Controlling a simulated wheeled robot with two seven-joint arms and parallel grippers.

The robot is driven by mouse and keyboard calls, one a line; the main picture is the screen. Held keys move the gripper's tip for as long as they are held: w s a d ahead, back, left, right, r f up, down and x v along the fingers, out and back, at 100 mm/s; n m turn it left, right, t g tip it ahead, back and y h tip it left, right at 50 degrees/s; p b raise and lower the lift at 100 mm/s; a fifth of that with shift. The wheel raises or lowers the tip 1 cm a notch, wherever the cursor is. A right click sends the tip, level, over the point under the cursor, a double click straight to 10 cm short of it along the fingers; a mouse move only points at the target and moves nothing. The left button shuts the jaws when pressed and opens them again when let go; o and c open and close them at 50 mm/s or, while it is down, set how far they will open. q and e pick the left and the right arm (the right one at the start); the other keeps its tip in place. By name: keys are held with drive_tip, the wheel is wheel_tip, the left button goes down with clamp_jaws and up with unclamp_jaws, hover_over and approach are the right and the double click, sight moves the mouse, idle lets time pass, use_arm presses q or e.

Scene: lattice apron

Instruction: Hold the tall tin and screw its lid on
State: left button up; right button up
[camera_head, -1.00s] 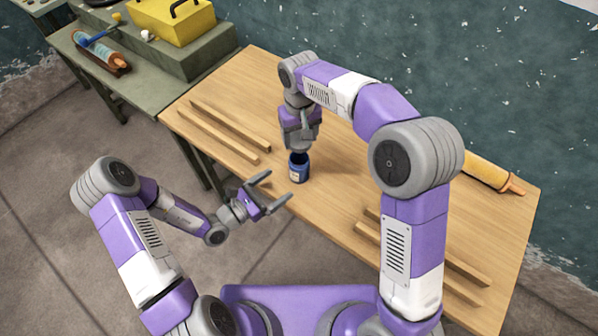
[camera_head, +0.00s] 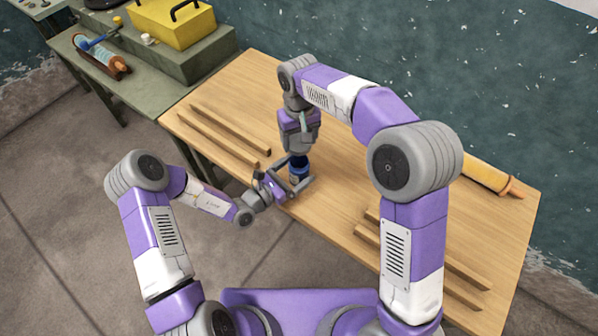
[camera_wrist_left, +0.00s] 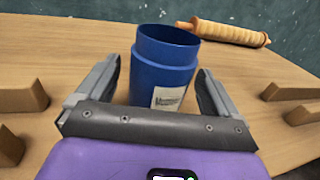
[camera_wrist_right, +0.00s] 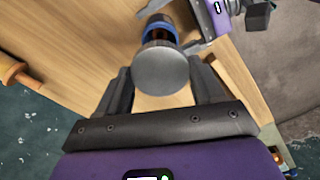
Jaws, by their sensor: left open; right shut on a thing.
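The tall tin (camera_head: 299,172) is a blue cylinder standing upright on the wooden table. In the left wrist view the tin (camera_wrist_left: 163,68) has an open top and a white label. My left gripper (camera_head: 295,180) is open, with one finger on each side of the tin; gaps show between fingers and tin in the left wrist view. My right gripper (camera_head: 299,151) points down just above the tin, shut on the round grey lid (camera_wrist_right: 161,69). In the right wrist view the lid overlaps the blue tin (camera_wrist_right: 160,30) below it; the lid is hidden in the head view.
Wooden strips (camera_head: 224,134) lie left of the tin, and more strips (camera_head: 425,255) lie to the right. A rolling-pin-like orange roller (camera_head: 488,175) lies at the table's back right. A green side bench (camera_head: 150,85) holds a yellow box (camera_head: 175,22). Table around the tin is clear.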

use_arm(q)
drive_tip(key=shift+x, duration=1.55)
drive_tip(key=c, duration=1.5)
use_arm(e)
hover_over(299, 170)
drive_tip(key=w, duration=0.3)
drive_tip(key=shift+s+f, duration=0.15)
drive_tip(key=shift+f, duration=2.35)
drive_tip(key=shift+f, duration=0.85)
drive_tip(key=shift+f, duration=0.55)
